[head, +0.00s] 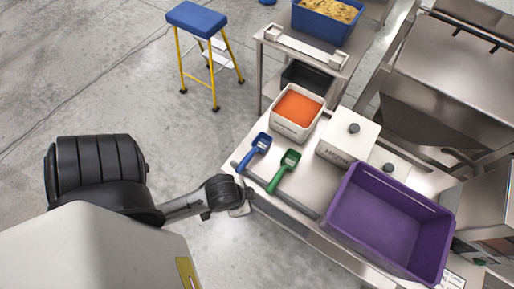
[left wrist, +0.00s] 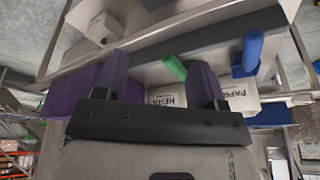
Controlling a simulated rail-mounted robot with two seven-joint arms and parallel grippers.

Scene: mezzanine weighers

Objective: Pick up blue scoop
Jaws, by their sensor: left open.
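The blue scoop (head: 262,141) lies on the steel bench near its left end, its handle pointing to the lower left. In the left wrist view the blue scoop (left wrist: 252,50) shows at the upper right, outside the fingers. My left gripper (head: 241,207) is just off the bench's front edge, apart from the scoop. Its two fingers (left wrist: 160,80) stand apart in the left wrist view with nothing held between them. A green scoop (head: 290,159) lies to the right of the blue one; its handle (left wrist: 174,67) shows beyond the fingers. My right gripper is not in view.
A white tub of orange powder (head: 296,132) stands behind the scoops. A white lidded box (head: 347,143) and a large purple bin (head: 390,220) stand to the right. A raised strip (head: 275,195) runs along the bench front. A blue-topped step stool (head: 197,18) stands on open floor.

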